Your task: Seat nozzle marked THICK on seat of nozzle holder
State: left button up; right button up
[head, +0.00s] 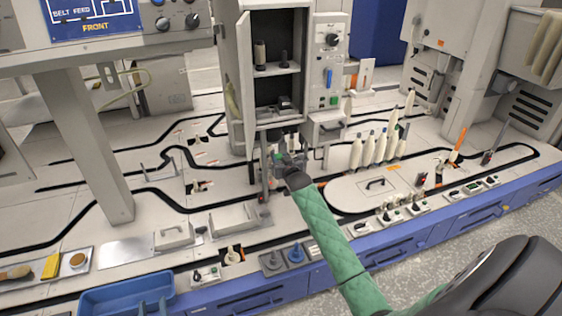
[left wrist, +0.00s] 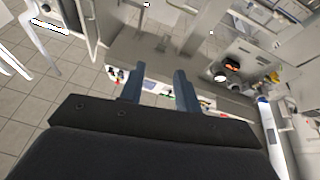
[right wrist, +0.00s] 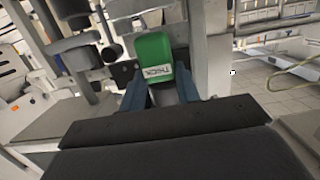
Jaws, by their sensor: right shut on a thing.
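The nozzle is a green block-like piece (right wrist: 153,52) with a white THICK label facing the right wrist camera. My right gripper (right wrist: 160,90) is shut on it, one blue finger on each side. In the head view my right arm with its green sleeve reaches in from the lower right, and its gripper (head: 284,160) is in front of the pale cabinet, above the bench; the nozzle is too small to make out clearly there. My left gripper (left wrist: 157,88) is open and empty in the left wrist view and does not show in the head view. I cannot tell the nozzle holder's seat for sure.
The open cabinet (head: 240,90) stands behind my right gripper. White cone-shaped bobbins (head: 368,150) stand to its right. A blue piece on a grey base (head: 295,254) is at the bench front, with a blue bin (head: 98,301) at the lower left. A pale post (head: 95,150) rises on the left.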

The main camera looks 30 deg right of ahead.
jog(key=shift+w+d, duration=0.1)
jog(key=shift+w, duration=0.3)
jog(key=shift+w+f+b, duration=0.1)
jog(key=shift+b, duration=0.2)
jog(key=shift+f, duration=0.5)
pick_arm(q)
jog(key=r, duration=0.1)
jog(key=r+t, duration=0.1)
jog(key=r, duration=0.1)
jog(key=r+t, duration=0.1)
jog(key=r, duration=0.1)
jog(key=shift+s+a+r+h, duration=0.25)
jog(key=shift+s+a+h, duration=0.05)
jog(key=shift+s, duration=0.05)
jog(key=shift+s+d+r, duration=0.1)
pick_arm(e)
jog(key=shift+f, duration=0.95)
jog(key=o, duration=1.1)
jog(key=shift+c, duration=0.2)
